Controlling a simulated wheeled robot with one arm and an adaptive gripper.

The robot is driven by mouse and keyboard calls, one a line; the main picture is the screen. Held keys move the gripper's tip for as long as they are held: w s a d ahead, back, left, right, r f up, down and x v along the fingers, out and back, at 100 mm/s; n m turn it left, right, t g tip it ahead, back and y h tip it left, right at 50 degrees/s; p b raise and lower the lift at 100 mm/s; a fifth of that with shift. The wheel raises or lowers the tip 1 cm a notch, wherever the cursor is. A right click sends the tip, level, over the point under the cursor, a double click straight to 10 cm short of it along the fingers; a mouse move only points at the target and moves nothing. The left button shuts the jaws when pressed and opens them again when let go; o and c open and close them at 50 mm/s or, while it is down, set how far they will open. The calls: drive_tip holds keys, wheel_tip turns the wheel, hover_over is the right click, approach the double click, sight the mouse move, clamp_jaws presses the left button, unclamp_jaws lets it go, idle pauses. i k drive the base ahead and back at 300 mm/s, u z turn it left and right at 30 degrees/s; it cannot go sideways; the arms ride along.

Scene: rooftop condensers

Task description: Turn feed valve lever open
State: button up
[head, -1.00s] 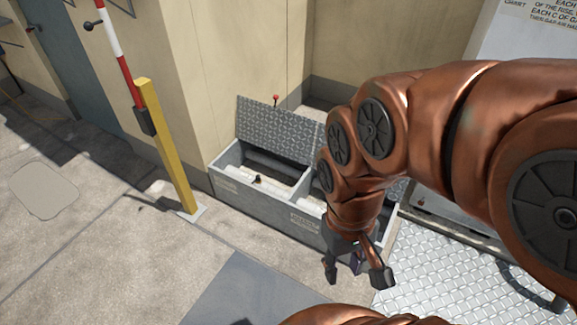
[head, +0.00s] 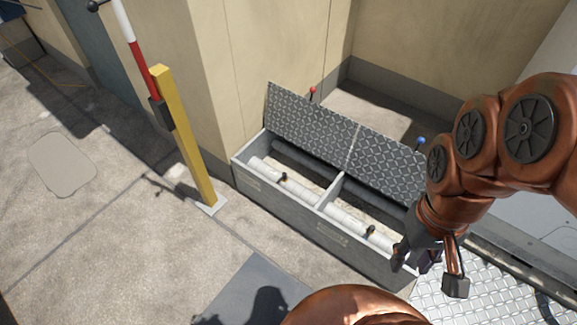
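A grey box (head: 263,205) with two compartments stands by the wall, its diamond-plate lid (head: 320,125) raised at the back. White pipes run inside. A small dark valve fitting (head: 284,177) sits on the pipe in the left compartment, and another dark fitting (head: 370,231) sits on the pipe in the right one. A red-knobbed lever (head: 312,93) and a blue-knobbed lever (head: 420,141) show behind the lid. I cannot tell which is the feed valve lever. My gripper (head: 428,272) is open and appears empty, at the right end of the box, partly hiding it.
A yellow post (head: 187,135) stands left of the box, with a red-and-white barrier pole (head: 136,50) beside it. The beige wall (head: 262,45) corner rises behind. A metal tread plate (head: 495,300) lies at lower right. Open concrete (head: 110,245) lies at left.

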sight(284, 175)
drive_tip(key=u, duration=0.3)
drive_tip(key=i, duration=0.65)
drive_tip(key=u, duration=0.95)
drive_tip(key=i, duration=0.3)
drive_tip(key=u, duration=0.25)
